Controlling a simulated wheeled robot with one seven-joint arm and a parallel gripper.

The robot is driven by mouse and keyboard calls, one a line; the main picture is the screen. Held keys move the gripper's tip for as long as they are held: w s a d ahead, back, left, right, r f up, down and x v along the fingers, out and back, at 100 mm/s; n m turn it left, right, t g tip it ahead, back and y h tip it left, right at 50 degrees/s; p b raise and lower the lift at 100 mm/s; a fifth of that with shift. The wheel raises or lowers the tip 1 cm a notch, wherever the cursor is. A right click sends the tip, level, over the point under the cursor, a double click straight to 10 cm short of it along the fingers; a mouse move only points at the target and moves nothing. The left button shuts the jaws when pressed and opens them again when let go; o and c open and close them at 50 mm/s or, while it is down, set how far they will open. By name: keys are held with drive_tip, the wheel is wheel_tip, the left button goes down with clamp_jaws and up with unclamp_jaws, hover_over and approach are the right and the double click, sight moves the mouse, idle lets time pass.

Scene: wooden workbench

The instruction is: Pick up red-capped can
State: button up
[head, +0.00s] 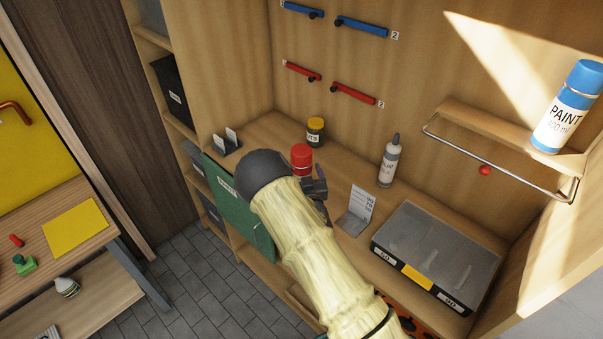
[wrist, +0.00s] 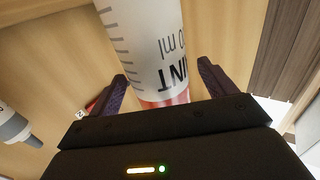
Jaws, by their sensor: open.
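The red-capped can (head: 301,157) stands on the bench shelf in the head view, its red top showing and its lower part hidden behind my arm and gripper. In the wrist view its white label (wrist: 150,45) with upside-down "PAINT" lettering fills the middle, with a red band at the lower end. My gripper (head: 318,188) is right beside the can in the head view. In the wrist view my gripper (wrist: 162,72) is open, one dark finger on each side of the can. Gaps show at both sides; how deep the can sits between the fingers is unclear.
A yellow-lidded jar (head: 315,131) stands behind the can. A white bottle (head: 388,161) and a sign holder (head: 356,212) stand to the right, and a grey-lidded box (head: 436,258) nearer. A blue-capped paint can (head: 567,107) sits on the upper right ledge.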

drive_tip(key=shift+w+a, duration=0.1)
drive_tip(key=shift+w, duration=0.6)
drive_tip(key=c, duration=1.3)
